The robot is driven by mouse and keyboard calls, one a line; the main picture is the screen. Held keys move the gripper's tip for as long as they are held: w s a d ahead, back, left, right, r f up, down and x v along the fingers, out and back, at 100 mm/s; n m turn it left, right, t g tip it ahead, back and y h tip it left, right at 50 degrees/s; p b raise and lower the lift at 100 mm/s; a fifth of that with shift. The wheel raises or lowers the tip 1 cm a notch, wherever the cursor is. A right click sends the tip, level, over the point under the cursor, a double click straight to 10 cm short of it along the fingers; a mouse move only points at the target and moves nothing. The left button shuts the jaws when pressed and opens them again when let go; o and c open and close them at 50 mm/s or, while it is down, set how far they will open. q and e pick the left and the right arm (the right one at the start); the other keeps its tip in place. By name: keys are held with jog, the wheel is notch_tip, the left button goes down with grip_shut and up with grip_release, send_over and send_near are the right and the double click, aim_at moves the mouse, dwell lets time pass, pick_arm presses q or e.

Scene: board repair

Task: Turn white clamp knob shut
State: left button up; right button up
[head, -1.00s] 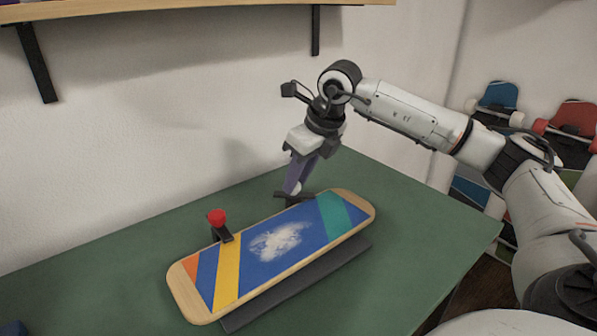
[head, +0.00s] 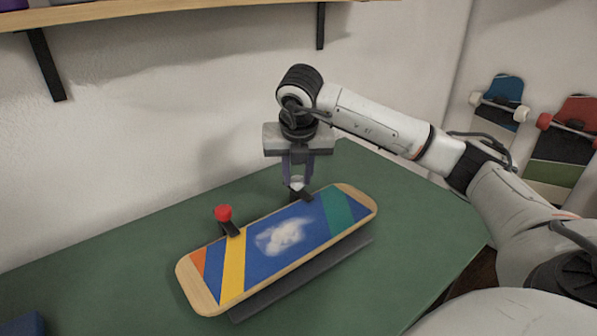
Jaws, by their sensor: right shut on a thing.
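The white clamp knob (head: 297,183) sits at the far edge of the skateboard deck, on top of a black clamp (head: 301,194). My right gripper (head: 297,180) points down from above and is shut on the white knob, which shows only partly between the fingers. The deck (head: 320,219) has blue, yellow, orange and teal stripes and a whitish patch (head: 281,237). It lies tilted on a dark support (head: 300,280). A red clamp knob (head: 223,213) stands on a second black clamp at the deck's far edge, to the left. My left gripper is not in view.
The green tabletop (head: 120,270) is clear around the deck. A wall shelf (head: 170,14) with black brackets hangs above the back. Skateboards, blue (head: 508,90) and red (head: 578,110), stand at the right. A dark blue object (head: 22,325) is at the lower left corner.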

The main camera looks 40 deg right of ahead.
jog(key=shift+m, duration=0.5)
jog(key=o, duration=1)
jog(key=shift+o, duration=0.2)
jog(key=p+v, duration=0.2)
jog(key=v, duration=0.8)
jog(key=shift+a+r, duration=0.15)
jog(key=shift+r, duration=0.05)
jog(key=shift+w, duration=0.1)
